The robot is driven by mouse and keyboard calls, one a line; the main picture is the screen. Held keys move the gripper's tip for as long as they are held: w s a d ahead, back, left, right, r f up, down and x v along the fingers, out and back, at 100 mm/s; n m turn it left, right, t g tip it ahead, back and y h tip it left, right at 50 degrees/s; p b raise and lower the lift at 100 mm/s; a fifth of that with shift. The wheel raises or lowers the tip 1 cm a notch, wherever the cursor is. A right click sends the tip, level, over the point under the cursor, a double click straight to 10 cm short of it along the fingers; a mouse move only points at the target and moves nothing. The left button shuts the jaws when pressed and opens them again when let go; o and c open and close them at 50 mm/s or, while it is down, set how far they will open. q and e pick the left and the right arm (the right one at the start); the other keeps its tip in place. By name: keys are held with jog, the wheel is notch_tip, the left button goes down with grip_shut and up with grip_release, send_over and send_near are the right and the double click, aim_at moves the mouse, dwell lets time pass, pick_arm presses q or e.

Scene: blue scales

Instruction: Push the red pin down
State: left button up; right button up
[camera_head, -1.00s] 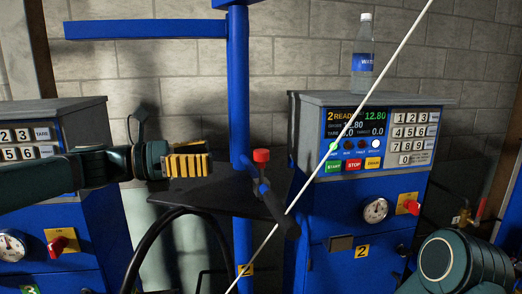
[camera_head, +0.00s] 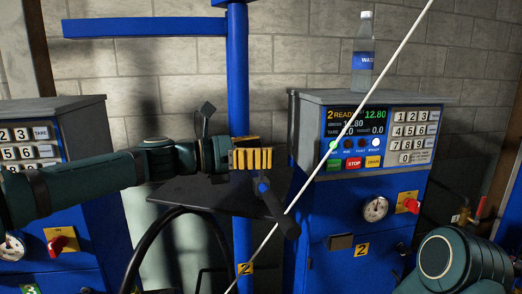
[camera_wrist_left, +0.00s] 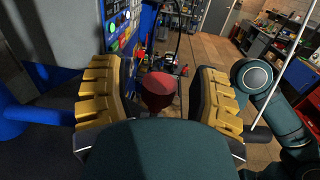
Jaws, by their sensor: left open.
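My left gripper (camera_head: 252,156) stands over the dark shelf on the blue post and covers the red pin in the head view. In the left wrist view the red pin (camera_wrist_left: 159,90) shows its round top between the open yellow fingers of my left gripper (camera_wrist_left: 160,100). There is a gap between the pin and each finger. The palm hides the pin's near lower part. I cannot tell whether the gripper touches it. A dark handle (camera_head: 281,214) on the shelf points towards the front. My right gripper is out of view.
A blue post (camera_head: 239,70) with a side arm stands behind the gripper. A thin white rod (camera_head: 375,92) slants across the view. A blue scale cabinet (camera_head: 350,205) with a water bottle (camera_head: 363,60) on top stands at right, another cabinet (camera_head: 70,110) at left.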

aim_at(261, 175)
pick_arm(q)
grip_shut()
jog(key=shift+s+f+b, duration=0.1)
jog(key=shift+f+b, duration=0.8)
jog(key=shift+f, duration=0.6)
jog(key=shift+c, duration=0.6)
grip_release()
jog(key=shift+o, duration=0.6)
jog(key=shift+d, duration=0.1)
